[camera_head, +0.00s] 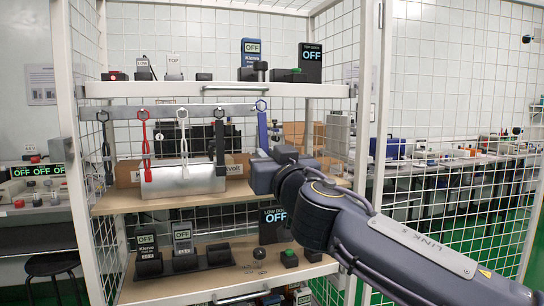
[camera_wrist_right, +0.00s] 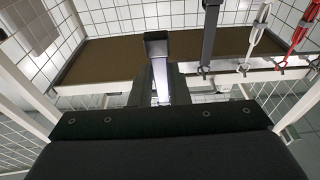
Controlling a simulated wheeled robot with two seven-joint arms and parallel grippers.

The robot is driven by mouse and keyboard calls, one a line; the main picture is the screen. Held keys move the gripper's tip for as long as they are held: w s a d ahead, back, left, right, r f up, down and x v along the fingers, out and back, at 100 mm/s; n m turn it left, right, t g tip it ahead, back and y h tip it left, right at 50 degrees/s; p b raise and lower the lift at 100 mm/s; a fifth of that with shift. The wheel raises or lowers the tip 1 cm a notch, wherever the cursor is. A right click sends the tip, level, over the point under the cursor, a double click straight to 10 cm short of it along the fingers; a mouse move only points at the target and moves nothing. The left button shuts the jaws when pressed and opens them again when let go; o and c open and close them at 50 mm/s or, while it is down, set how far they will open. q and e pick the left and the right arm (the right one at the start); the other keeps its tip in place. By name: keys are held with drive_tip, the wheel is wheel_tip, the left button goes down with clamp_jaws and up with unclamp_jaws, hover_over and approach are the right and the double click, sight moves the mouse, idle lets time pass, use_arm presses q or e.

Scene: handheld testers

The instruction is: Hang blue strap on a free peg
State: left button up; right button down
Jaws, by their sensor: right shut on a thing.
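The blue strap (camera_head: 262,128) stands upright with its six-sided loop at the top, by the right end of the grey peg rail (camera_head: 240,109). I cannot tell whether the loop is around a peg or only in front of the rail. My right gripper (camera_head: 268,156) is shut on the lower part of the blue strap. In the right wrist view the gripper (camera_wrist_right: 160,75) hides most of the strap. On the rail hang a black strap (camera_head: 106,155), a red strap (camera_head: 146,150), a white strap (camera_head: 183,140) and a dark grey strap (camera_head: 220,148). My left gripper is out of view.
A silver box (camera_head: 180,181) stands on the middle shelf (camera_head: 120,203) below the straps. The upper shelf (camera_head: 180,90) holds testers reading OFF, such as the blue one (camera_head: 251,50). White posts and wire mesh enclose the rack. More testers stand on the lower shelf (camera_head: 200,282).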

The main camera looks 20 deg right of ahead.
drive_tip(key=w, duration=0.2)
drive_tip(key=w+f+b, duration=0.1)
drive_tip(key=w, duration=0.2)
drive_tip(key=shift+w+a+f, duration=0.1)
drive_tip(key=shift+w+f, duration=0.1)
drive_tip(key=shift+w, duration=0.15)
idle(0.3)
idle(0.7)
drive_tip(key=c, duration=1.3)
unclamp_jaws()
